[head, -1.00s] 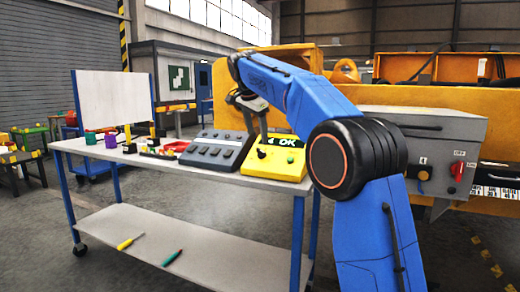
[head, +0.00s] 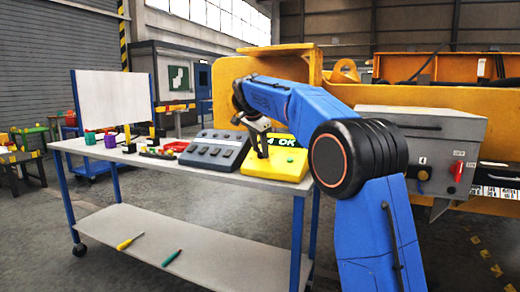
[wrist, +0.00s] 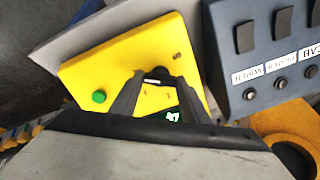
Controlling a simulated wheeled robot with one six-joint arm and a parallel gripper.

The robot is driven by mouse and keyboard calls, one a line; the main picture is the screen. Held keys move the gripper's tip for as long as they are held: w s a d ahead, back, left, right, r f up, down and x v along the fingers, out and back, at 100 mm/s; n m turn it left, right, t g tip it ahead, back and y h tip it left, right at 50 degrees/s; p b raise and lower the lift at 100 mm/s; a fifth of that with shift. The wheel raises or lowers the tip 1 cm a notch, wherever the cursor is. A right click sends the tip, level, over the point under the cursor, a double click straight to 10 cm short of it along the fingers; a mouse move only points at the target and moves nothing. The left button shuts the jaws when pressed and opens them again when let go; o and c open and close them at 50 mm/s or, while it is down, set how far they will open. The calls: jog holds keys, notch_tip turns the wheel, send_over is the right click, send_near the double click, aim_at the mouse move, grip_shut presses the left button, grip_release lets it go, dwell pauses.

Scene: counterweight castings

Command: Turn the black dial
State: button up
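The yellow control box (head: 284,169) stands at the right end of the workbench, with a green button (head: 290,160) and a display reading OK, partly covered by my arm. My gripper (head: 261,154) reaches down to the box's face, its two fingers apart. In the wrist view the black dial (wrist: 157,74) sits between the fingertips of my gripper (wrist: 160,77). The fingers straddle it, and a small gap seems to show beside it. The green button (wrist: 99,96) is to the left. The dial's pointer direction is hidden.
A grey switch panel (head: 215,148) stands directly left of the yellow box; its switches show in the wrist view at the right. Small coloured parts lie further left on the bench (head: 130,155). A grey box with a red switch (head: 457,171) is at the right.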

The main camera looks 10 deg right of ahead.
jog(key=c, duration=0.4)
jog(key=shift+c, duration=0.2)
jog(key=n, duration=1.1)
jog(key=shift+a+n+h, duration=0.15)
jog(key=shift+n+h, duration=0.15)
jog(key=shift+n, duration=0.1)
jog(key=n, duration=1.1)
jog(key=shift+a+n+h, duration=0.1)
jog(key=shift+n+h, duration=0.2)
